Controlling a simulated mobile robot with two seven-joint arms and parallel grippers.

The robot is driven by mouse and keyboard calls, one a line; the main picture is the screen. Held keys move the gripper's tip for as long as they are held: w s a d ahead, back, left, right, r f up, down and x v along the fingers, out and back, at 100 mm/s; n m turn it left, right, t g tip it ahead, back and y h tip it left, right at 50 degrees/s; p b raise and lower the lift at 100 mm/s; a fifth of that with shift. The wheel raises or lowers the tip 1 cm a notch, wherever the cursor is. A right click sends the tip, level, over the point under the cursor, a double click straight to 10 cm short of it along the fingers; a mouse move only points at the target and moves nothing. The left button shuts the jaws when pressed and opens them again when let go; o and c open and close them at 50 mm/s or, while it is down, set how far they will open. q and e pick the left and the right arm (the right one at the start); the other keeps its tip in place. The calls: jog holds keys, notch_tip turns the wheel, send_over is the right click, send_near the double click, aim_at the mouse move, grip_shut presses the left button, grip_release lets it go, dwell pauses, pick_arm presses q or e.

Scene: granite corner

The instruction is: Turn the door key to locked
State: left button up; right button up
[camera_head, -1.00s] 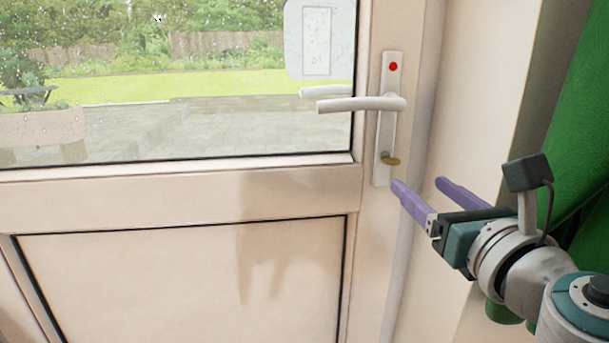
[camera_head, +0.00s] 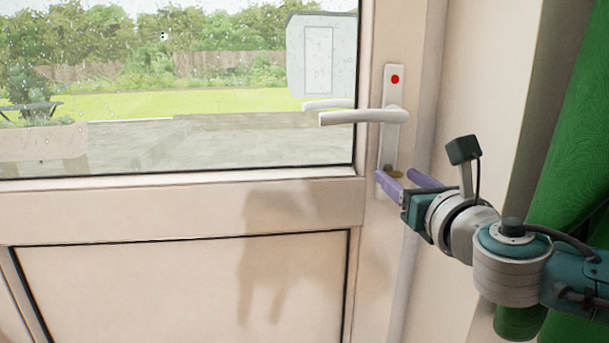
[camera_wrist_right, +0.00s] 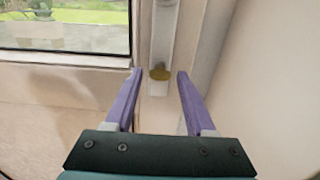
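The brass door key (camera_head: 394,174) sits at the lower end of the white lock plate (camera_head: 389,140), below the white lever handle (camera_head: 365,116). A red dot (camera_head: 395,79) shows at the top of the plate. My right gripper (camera_head: 394,174) is open, its two purple fingers pointing at the door at key height. In the right wrist view the key (camera_wrist_right: 160,74) lies between the two fingertips (camera_wrist_right: 158,74), with a gap on either side. The fingers do not appear to touch it. My left gripper is not in view.
The white door (camera_head: 180,215) has a rain-specked window (camera_head: 180,125) above a lower panel. A pale wall (camera_head: 480,90) stands close on the right, with a green curtain (camera_head: 575,140) beyond it.

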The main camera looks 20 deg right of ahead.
grip_shut()
jog(key=shift+m, duration=0.4)
jog(key=m+b, duration=0.3)
jog(key=m, duration=0.9)
jog(key=shift+m, duration=2.5)
